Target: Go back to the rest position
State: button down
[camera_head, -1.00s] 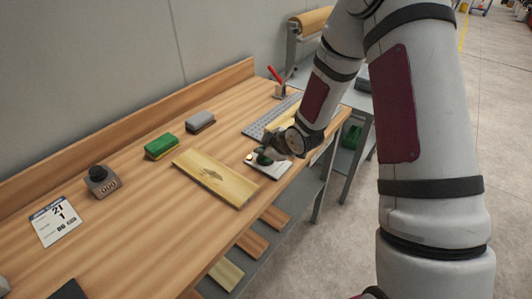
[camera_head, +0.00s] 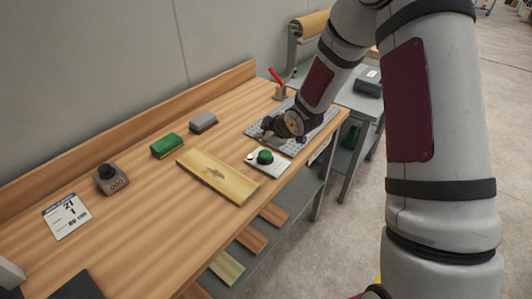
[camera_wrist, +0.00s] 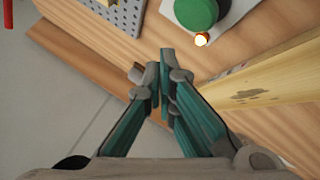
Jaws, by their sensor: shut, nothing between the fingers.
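My gripper (camera_wrist: 160,68) is shut and empty in the wrist view, its fingers together above the front edge of the wooden workbench (camera_wrist: 95,62). In the head view my wrist is over the grey perforated plate at the right end of the bench, and it hides most of the gripper. A white panel (camera_head: 277,166) with a round green button (camera_head: 265,157) and a small lit lamp (camera_head: 250,157) lies just in front of my wrist. The green button (camera_wrist: 196,12) and the lit lamp (camera_wrist: 202,40) also show at the top of the wrist view, apart from my fingers.
A wooden board (camera_head: 218,176) with a dark stain lies left of the panel. A green block (camera_head: 167,146), a grey block (camera_head: 203,122), a counter (camera_head: 111,179) and a calendar card (camera_head: 66,216) stand farther left. The perforated plate (camera_head: 253,131) is beneath my wrist. A grey side table (camera_head: 352,98) stands beyond.

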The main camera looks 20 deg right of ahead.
jog(key=shift+r, duration=0.3)
jog(key=s+d+r+m+g+h, duration=0.1)
jog(key=s+d+r+m+h, duration=0.15)
jog(key=s+r, duration=0.6)
jog(key=s+d+r+m+h, duration=0.15)
jog(key=s+r+m, duration=0.35)
jog(key=r, duration=0.6)
jog(key=s+a+r+m+g, duration=0.1)
jog(key=s+r+m, duration=0.1)
jog(key=s, duration=0.9)
jog(key=s+a+r+m+g+y, duration=0.1)
jog(key=s+a+r+m, duration=0.1)
jog(key=s, duration=1)
jog(key=shift+s+a+r+m, duration=0.15)
jog(key=shift+r+m, duration=0.4)
jog(key=shift+r, duration=0.35)
